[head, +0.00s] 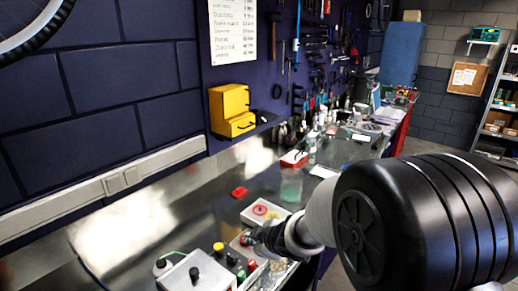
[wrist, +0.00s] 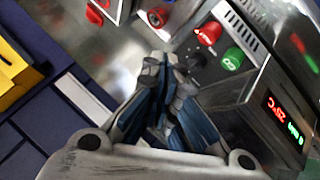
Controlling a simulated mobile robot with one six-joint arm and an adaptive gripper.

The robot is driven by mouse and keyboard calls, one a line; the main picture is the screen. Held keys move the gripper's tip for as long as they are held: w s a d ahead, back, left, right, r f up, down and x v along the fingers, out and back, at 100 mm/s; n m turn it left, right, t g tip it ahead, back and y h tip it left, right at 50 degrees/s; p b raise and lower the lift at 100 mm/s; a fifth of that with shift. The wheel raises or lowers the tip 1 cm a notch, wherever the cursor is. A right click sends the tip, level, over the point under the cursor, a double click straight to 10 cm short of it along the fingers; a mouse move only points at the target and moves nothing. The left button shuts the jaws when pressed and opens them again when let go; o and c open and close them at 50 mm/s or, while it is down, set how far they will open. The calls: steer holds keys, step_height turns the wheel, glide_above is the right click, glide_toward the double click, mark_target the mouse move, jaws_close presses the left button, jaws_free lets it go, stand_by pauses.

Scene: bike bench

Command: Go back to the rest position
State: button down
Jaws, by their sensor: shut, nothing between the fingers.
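My gripper (wrist: 161,64) is shut and empty in the wrist view, its two fingertips together over the metal bench. In the head view my gripper (head: 248,238) is small and partly hidden by my arm, low over the front of the bench (head: 150,220). I cannot tell whether the fingertips touch anything.
A yellow box (head: 230,108) hangs on the wall. The bench's left part is mostly clear.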

steer(key=s+d+r+m+h, duration=0.6)
steer(key=s+d+r+m, duration=0.3)
steer(key=s+d+r, duration=0.6)
steer(key=s+f+m+g, duration=0.1)
steer(key=s+m, duration=0.2)
steer(key=s, duration=0.6)
steer(key=s+f+m+g+y, duration=0.1)
steer(key=s+f+m+g, duration=0.1)
steer(key=s, duration=0.7)
steer(key=shift+s+d+m+g+y, duration=0.2)
steer(key=shift+s+m+g+y, duration=0.1)
steer(key=shift+m, duration=0.1)
steer(key=c, duration=2.3)
jaws_free()
steer(key=shift+w, duration=0.1)
